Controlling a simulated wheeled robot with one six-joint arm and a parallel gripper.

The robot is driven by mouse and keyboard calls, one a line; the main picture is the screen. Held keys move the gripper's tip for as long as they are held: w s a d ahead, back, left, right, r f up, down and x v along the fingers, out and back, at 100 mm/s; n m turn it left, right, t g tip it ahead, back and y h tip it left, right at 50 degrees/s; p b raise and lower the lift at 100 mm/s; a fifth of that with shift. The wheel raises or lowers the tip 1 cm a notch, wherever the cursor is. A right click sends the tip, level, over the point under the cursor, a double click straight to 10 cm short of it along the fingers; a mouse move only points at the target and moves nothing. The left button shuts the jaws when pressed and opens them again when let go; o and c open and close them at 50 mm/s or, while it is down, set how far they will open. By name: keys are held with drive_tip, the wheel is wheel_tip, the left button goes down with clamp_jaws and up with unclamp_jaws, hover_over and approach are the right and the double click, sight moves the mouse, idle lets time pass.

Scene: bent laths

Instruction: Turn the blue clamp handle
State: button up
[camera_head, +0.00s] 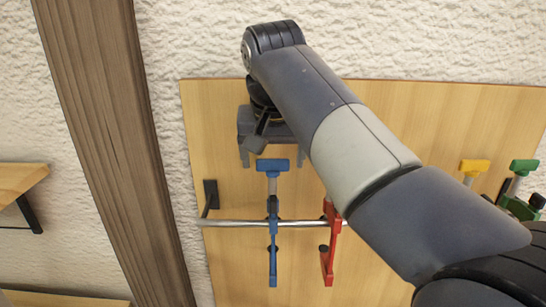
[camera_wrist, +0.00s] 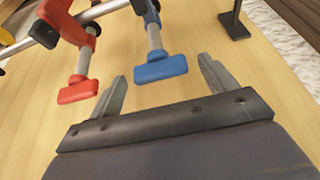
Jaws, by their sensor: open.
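The blue clamp hangs on a metal bar, with its blue T-shaped handle (camera_head: 272,165) at the top in the head view.
A red clamp (camera_head: 328,245) hangs beside the blue one; its red handle (camera_wrist: 78,92) is close to my left finger in the wrist view. Yellow (camera_head: 474,166) and green (camera_head: 524,166) handles are at the far right. The bar (camera_head: 235,222) crosses the wooden board (camera_head: 228,270). A wooden post (camera_head: 105,120) stands left.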

drive_tip(key=p+v, duration=0.1)
drive_tip(key=v, duration=0.9)
drive_tip(key=shift+r, duration=0.15)
drive_tip(key=shift+s, duration=0.15)
drive_tip(key=b+x, duration=0.1)
drive_tip(key=x, duration=1)
drive_tip(key=shift+m+h+b, duration=0.4)
drive_tip(key=shift+m+b, duration=0.2)
drive_tip(key=shift+m, duration=0.3)
drive_tip(key=shift+r, duration=0.1)
